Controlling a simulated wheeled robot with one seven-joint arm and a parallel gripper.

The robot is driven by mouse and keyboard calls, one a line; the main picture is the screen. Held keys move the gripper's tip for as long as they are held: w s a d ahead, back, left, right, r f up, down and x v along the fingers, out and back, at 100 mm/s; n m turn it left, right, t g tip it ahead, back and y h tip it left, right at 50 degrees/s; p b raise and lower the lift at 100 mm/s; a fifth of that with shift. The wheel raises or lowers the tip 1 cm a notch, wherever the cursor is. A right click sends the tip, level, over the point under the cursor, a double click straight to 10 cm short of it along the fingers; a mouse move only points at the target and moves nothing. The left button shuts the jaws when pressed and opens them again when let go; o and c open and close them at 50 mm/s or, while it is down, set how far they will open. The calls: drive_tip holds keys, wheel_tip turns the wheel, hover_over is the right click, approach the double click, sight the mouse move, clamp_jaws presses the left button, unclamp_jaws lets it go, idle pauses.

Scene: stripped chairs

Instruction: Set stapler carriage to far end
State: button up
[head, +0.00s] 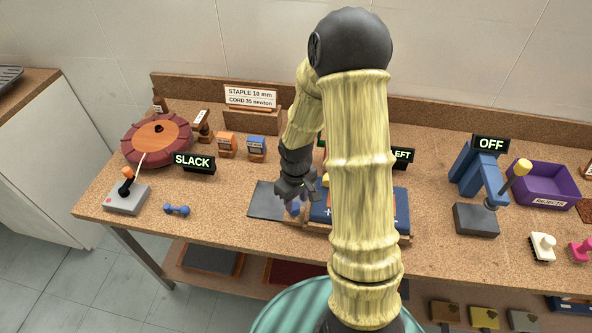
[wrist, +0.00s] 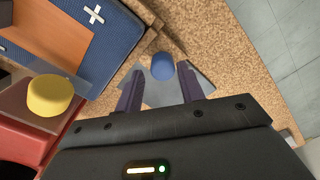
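My gripper (head: 300,197) is open above the near left part of a bench fixture; it also shows in the wrist view (wrist: 160,82). A blue round knob (wrist: 162,66) on a grey plate (wrist: 150,98) lies between and just beyond its purple fingertips, not gripped. Beside it is a blue padded panel (wrist: 52,28) with white crosses, crossed by a brown strip; the panel also shows in the head view (head: 402,206). A yellow knob (wrist: 50,95) stands by a red part (wrist: 22,135). Which part is the stapler carriage I cannot tell. My arm hides the fixture's middle.
A sign reading LEFT (head: 403,158) stands behind the fixture. A blue lever device (head: 478,178) bears an OFF sign. A purple bin (head: 545,185) is at right. A joystick box (head: 127,198), blue dumbbell (head: 176,210), red reel (head: 155,140) and SLACK sign (head: 193,161) are at left.

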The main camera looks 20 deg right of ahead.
wheel_tip(320, 180, up, 14)
drive_tip(key=shift+r+p, duration=0.2)
drive_tip(key=shift+p, duration=0.1)
idle(0.4)
drive_tip(key=s+a+m+t, duration=0.2)
drive_tip(key=s+a+m, duration=0.2)
drive_tip(key=s, duration=0.5)
drive_tip(key=shift+a+m+t, duration=0.15)
drive_tip(key=shift+m+t, duration=0.15)
